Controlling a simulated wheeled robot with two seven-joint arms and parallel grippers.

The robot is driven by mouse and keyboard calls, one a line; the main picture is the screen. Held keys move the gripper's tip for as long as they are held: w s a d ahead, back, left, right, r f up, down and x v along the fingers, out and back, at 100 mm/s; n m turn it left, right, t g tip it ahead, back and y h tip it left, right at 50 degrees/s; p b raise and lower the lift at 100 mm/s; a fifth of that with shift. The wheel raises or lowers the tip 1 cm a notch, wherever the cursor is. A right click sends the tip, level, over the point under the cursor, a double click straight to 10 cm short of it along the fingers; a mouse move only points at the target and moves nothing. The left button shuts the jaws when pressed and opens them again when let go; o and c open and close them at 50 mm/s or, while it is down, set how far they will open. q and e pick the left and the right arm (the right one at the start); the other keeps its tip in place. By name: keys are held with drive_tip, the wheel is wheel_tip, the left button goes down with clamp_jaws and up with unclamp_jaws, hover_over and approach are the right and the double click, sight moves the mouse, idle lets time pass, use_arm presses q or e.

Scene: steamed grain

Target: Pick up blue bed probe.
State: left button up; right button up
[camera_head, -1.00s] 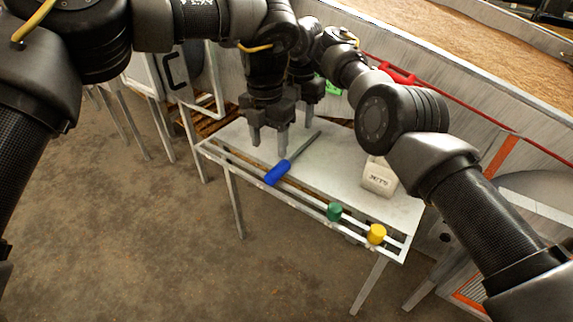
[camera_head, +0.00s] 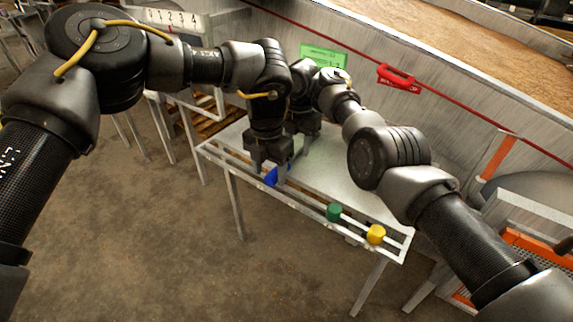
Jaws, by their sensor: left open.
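The blue bed probe (camera_head: 271,177) lies at the left part of the small grey table. Only part of its blue handle shows; my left gripper hides the rest, including the metal rod. My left gripper (camera_head: 268,177) points down, directly over the blue handle, with its jaws open. One finger shows just right of the visible blue part. I cannot tell whether the fingers touch it. My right gripper (camera_head: 301,148) is just behind the left one, mostly hidden, and its jaws cannot be made out.
A green-handled piece (camera_head: 334,212) and a yellow-handled piece (camera_head: 376,234) sit in the slotted front rail of the grey table (camera_head: 330,178). A trough with grain (camera_head: 480,50) runs behind, with a red handle (camera_head: 398,79) on its wall. My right arm covers the table's right back.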

use_arm(q)
drive_tip(key=shift+f, duration=1)
use_arm(e)
drive_tip(key=shift+f, duration=0.9)
use_arm(q)
drive_tip(key=shift+c, duration=0.4)
use_arm(e)
drive_tip(key=shift+c, duration=0.5)
use_arm(q)
drive_tip(key=c, duration=0.7)
use_arm(e)
drive_tip(key=c, duration=0.7)
use_arm(q)
drive_tip(key=c, duration=0.3)
use_arm(e)
clamp_jaws()
use_arm(q)
drive_tip(key=shift+c, duration=0.2)
